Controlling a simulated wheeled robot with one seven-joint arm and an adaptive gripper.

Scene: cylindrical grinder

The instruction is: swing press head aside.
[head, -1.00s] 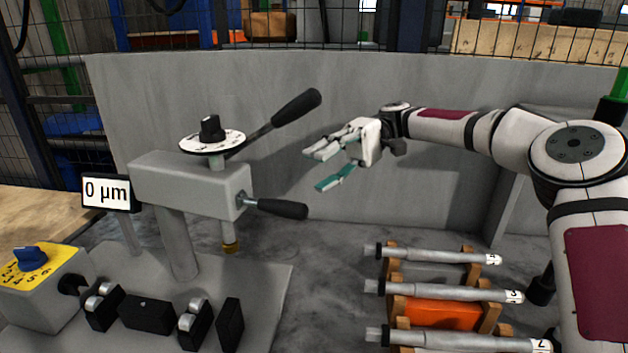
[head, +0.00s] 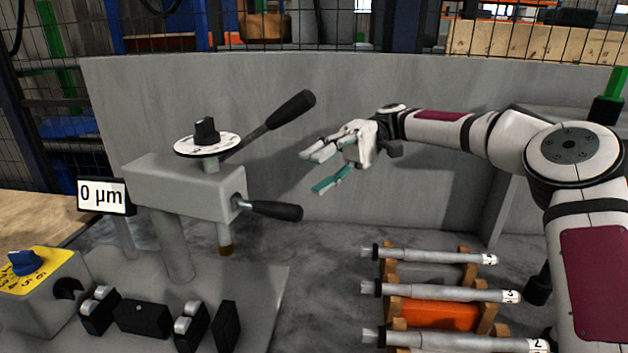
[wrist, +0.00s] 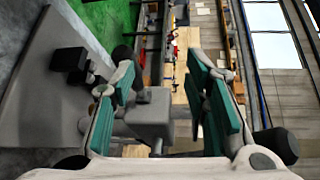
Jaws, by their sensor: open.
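The press head (head: 180,187) is a grey block on a round column (head: 172,245). A white dial with a black knob (head: 206,134) sits on top. A long lever with a black grip (head: 291,110) rises to the right, and a shorter black handle (head: 274,210) sticks out from the head's right end. My gripper (head: 322,170) is open and empty, to the right of the head, between the heights of the two grips and touching neither. In the wrist view its green-padded fingers (wrist: 175,105) stand apart, with a grey block (wrist: 150,115) seen beyond them.
A display reading 0 µm (head: 103,196) stands left of the press. A yellow-topped selector box (head: 35,275) is at the lower left. An orange-and-wood rack (head: 440,314) holds several numbered shafts at the lower right. A grey wall (head: 330,85) closes the back.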

